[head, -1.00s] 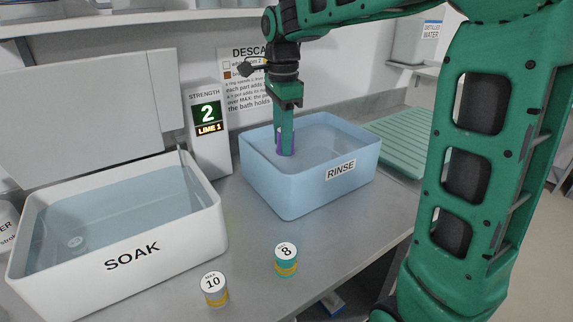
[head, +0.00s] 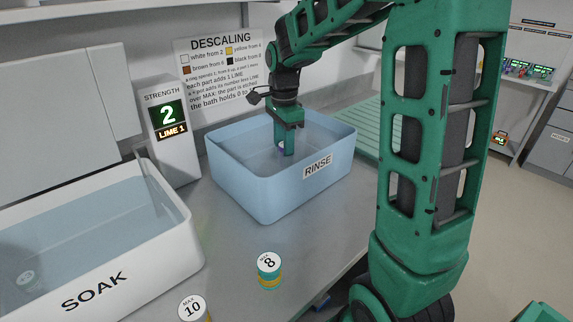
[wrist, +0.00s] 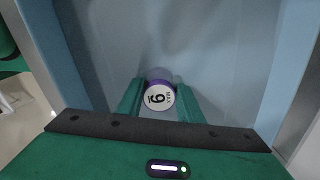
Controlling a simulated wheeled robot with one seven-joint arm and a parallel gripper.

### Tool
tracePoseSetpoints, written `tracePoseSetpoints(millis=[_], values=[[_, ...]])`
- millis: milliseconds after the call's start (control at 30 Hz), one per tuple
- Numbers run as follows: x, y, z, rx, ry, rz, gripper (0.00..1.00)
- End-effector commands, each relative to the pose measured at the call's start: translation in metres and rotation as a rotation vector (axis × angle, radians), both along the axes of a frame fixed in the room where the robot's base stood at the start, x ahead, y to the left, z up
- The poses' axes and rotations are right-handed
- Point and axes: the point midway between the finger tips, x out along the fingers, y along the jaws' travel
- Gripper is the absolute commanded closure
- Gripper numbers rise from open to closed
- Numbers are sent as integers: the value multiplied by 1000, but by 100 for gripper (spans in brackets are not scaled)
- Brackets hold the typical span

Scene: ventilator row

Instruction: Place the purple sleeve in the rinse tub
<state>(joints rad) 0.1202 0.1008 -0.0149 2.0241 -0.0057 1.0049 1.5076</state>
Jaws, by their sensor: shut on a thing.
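The purple sleeve (wrist: 159,95) sits between the two fingers of my gripper (wrist: 158,102) in the wrist view. Its round white top reads MAX and a digit like 9 or 6. My gripper (head: 286,150) is shut on it and reaches down inside the blue rinse tub (head: 318,183). In the head view the sleeve is almost wholly hidden by the fingers. The wrist view shows the tub's walls (wrist: 60,45) on both sides of the gripper. I cannot tell whether the sleeve touches the tub floor.
The white SOAK tub (head: 150,262) stands at the left. Two small labelled parts stand on the counter in front, one marked 8 (head: 269,270) and one marked 10 (head: 193,308). A strength display (head: 168,130) reads 2, LIME 1. A green ribbed rack (head: 372,133) lies behind the tub.

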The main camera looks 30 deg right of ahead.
Motion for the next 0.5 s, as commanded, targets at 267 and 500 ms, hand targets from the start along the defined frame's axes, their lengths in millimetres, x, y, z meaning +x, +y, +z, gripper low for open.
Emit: tracePoseSetpoints(millis=[267, 500], values=[[-1, -12, -13, 0, 1, 0, 90], [-1, -11, -44, 0, 1, 0, 90]])
